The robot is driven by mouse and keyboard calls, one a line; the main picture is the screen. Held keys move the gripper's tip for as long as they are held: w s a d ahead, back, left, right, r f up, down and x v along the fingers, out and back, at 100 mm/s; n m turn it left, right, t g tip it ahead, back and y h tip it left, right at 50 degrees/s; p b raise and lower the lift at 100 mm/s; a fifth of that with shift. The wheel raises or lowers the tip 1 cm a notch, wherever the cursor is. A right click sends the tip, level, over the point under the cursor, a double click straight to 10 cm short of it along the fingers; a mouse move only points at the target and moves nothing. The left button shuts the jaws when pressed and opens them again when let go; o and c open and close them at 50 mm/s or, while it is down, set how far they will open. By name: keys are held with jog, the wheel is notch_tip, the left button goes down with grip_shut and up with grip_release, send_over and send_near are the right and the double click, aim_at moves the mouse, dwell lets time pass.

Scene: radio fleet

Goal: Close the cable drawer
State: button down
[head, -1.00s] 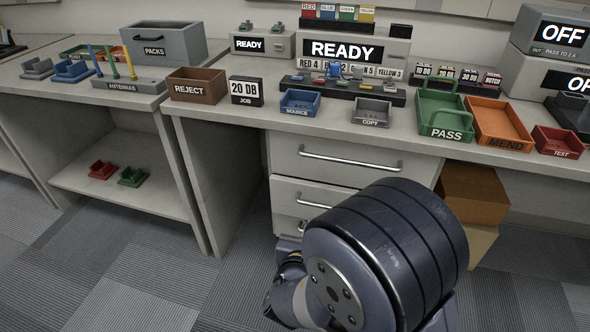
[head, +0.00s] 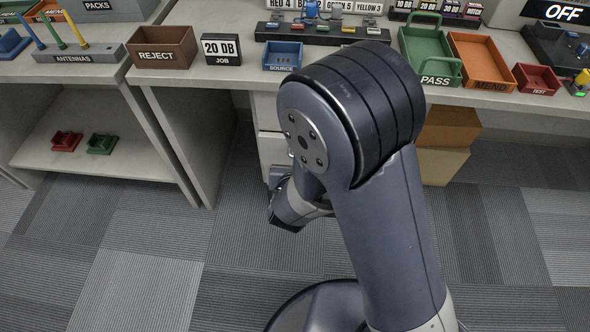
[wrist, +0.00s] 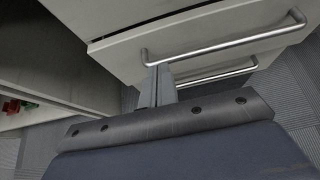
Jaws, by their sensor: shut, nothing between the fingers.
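The drawer unit under the bench shows pale drawer fronts (head: 272,148) in the head view, mostly hidden behind my arm. In the wrist view a drawer front (wrist: 185,38) with a metal bar handle (wrist: 230,46) fills the top, and a second bar handle (wrist: 222,74) lies below it. A dark gap runs along the front's upper left edge. No label shows which is the cable drawer, and I cannot tell how far any drawer stands out. My gripper (wrist: 158,82) is shut and empty, its fingers by the upper handle's left end; contact is unclear.
The bench above holds a reject bin (head: 162,48), a blue source tray (head: 283,55), a green pass tray (head: 430,58) and an orange tray (head: 482,62). Cardboard boxes (head: 445,150) stand under the bench, right of my arm. The carpet in front is clear.

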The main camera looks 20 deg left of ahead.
jog(key=shift+w+a+f, duration=0.25)
jog(key=shift+w, duration=0.8)
jog(key=shift+w+a+f, duration=0.2)
jog(key=shift+w+a, duration=0.1)
jog(key=shift+w, duration=0.8)
jog(key=shift+w+a+f, duration=0.25)
jog(key=shift+w, duration=0.8)
jog(key=shift+w+a+r+b, duration=0.15)
jog(key=shift+w+b, duration=0.2)
jog(key=shift+w, duration=0.3)
jog(key=shift+w+a+b, duration=0.15)
jog(key=shift+w+b, duration=0.15)
jog(key=shift+w, duration=0.3)
